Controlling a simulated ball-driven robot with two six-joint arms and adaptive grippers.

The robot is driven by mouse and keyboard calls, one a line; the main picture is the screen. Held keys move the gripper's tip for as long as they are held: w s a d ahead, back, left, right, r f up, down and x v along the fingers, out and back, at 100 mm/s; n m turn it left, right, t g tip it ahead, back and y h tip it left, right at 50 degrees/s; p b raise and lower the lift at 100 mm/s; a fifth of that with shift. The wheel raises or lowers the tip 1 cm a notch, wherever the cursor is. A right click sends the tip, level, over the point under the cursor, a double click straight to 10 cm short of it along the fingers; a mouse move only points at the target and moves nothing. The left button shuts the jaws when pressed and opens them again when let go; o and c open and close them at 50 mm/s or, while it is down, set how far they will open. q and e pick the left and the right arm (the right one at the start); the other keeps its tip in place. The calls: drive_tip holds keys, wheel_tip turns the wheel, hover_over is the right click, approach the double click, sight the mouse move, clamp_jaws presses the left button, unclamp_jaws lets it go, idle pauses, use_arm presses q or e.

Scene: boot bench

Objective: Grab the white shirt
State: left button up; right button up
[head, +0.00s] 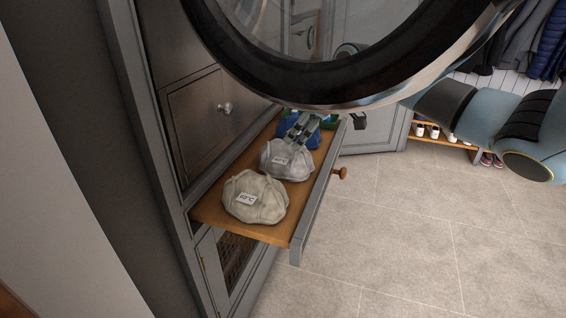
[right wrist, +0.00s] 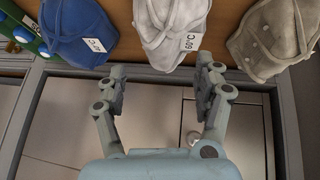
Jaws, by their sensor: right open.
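No spread-out shirt shows. A crumpled white-grey cloth bundle (head: 287,161) with a printed label lies on the wooden drawer board (head: 215,208), between a beige bundle (head: 255,198) and a blue one (head: 313,138). The white-grey bundle (right wrist: 170,28) lies just beyond the fingertips, with the blue bundle (right wrist: 75,32) to the left and the beige bundle (right wrist: 268,38) to the right. My left gripper is not in view.
A large round dark-rimmed glass door (head: 300,88) fills the top of the head view and hides part of the drawer area. The drawer front (head: 309,212) has a wooden knob (head: 341,173). Shoes and hanging jackets (head: 500,40) are at the right. The tiled floor (head: 420,220) is clear.

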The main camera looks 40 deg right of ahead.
sight(285, 156)
drive_tip(key=b+x, duration=0.1)
drive_tip(key=x, duration=0.5)
drive_tip(key=shift+w, duration=0.1)
drive_tip(key=shift+r, duration=0.1)
drive_tip(key=c, duration=1.4)
